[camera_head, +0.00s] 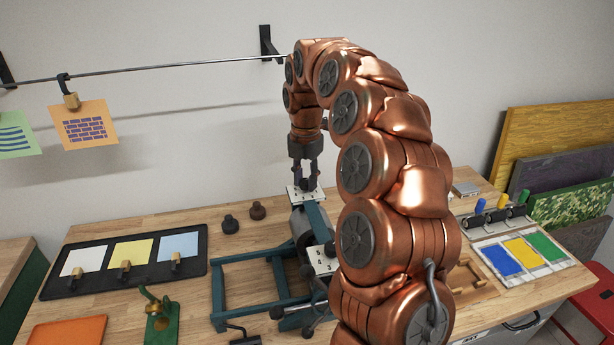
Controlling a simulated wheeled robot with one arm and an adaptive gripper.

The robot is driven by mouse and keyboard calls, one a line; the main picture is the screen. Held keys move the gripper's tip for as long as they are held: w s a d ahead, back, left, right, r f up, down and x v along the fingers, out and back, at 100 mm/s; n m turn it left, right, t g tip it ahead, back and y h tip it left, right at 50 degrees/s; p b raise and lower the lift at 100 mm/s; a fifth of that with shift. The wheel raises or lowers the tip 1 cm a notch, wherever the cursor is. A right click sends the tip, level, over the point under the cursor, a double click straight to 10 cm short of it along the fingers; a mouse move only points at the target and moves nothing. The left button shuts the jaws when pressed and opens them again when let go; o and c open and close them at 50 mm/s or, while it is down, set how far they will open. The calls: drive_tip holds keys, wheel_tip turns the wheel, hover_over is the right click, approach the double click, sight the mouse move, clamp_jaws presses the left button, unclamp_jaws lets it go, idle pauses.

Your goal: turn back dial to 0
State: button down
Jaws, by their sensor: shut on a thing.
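The back dial (297,192) is on a small white plate at the back end of a dark teal frame machine on the workbench. Only the plate and a little of the dark knob show under my gripper. My gripper (306,183) points straight down over this plate and is shut on the dial's knob. The dial's pointer and its numbers are too small and too covered to read. A second white plate with a dial (320,262) is nearer the front on the same machine, partly hidden by my arm.
A black tray (190,271) with coloured cards lies further left. A green clamp-like tool (160,322) is at the front. Colour swatches (523,253) lie at right. A wire (180,67) with hanging cards crosses the wall.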

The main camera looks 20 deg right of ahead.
sight(306, 181)
drive_tip(key=shift+n, duration=0.3)
drive_tip(key=c, duration=0.8)
unclamp_jaws()
drive_tip(key=shift+c, duration=0.2)
wheel_tip(306, 181, up, 12)
idle(0.4)
drive_tip(key=shift+s, duration=0.1)
